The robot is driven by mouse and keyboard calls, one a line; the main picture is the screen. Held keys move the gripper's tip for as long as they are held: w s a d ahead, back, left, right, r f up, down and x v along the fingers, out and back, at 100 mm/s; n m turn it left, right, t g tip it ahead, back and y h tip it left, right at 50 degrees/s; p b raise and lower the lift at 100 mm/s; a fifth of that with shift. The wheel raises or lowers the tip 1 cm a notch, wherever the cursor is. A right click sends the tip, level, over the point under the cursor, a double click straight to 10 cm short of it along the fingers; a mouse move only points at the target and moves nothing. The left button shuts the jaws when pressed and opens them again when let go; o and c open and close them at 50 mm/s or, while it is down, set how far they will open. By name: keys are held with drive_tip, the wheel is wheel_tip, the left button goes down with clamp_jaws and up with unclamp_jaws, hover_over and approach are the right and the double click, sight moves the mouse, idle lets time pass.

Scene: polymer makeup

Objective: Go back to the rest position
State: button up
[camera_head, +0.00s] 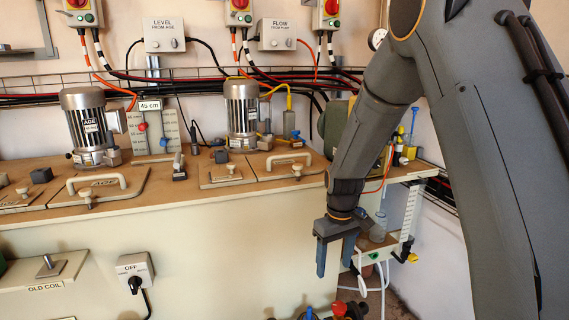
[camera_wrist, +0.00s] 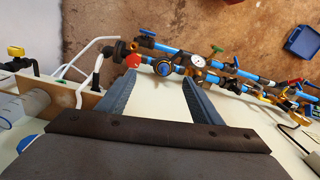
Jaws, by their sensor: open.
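My gripper (camera_head: 335,254) hangs at the end of my arm in front of the right end of the cream tank, with its two blue-grey fingers apart and pointing down. Nothing is between the fingers. In the wrist view my gripper (camera_wrist: 158,92) is open and empty, with a cream surface behind the fingers and blue pipes with valves beyond the tips. The rest position itself is not marked in either view.
The cream tank (camera_head: 190,265) carries two motors (camera_head: 90,125) and lids with handles. A small side shelf with a clear beaker (camera_head: 378,226) is close right of my gripper. Pipes with coloured valves (camera_wrist: 195,62) run low above the brown floor (camera_wrist: 225,25).

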drive_tip(key=s+a+r+m, duration=0.1)
drive_tip(key=s+r, duration=0.4)
drive_tip(key=s, duration=0.4)
drive_tip(key=s+a+r+m, duration=0.1)
drive_tip(key=s+r, duration=0.4)
drive_tip(key=s, duration=0.4)
drive_tip(key=s+a+r+m, duration=0.1)
drive_tip(key=s+r, duration=0.4)
drive_tip(key=s, duration=0.5)
drive_tip(key=d+r+m+p, duration=0.2)
drive_tip(key=d+r+p, duration=0.6)
drive_tip(key=p, duration=0.7)
drive_tip(key=shift+d+p, duration=0.2)
drive_tip(key=shift+p, duration=0.1)
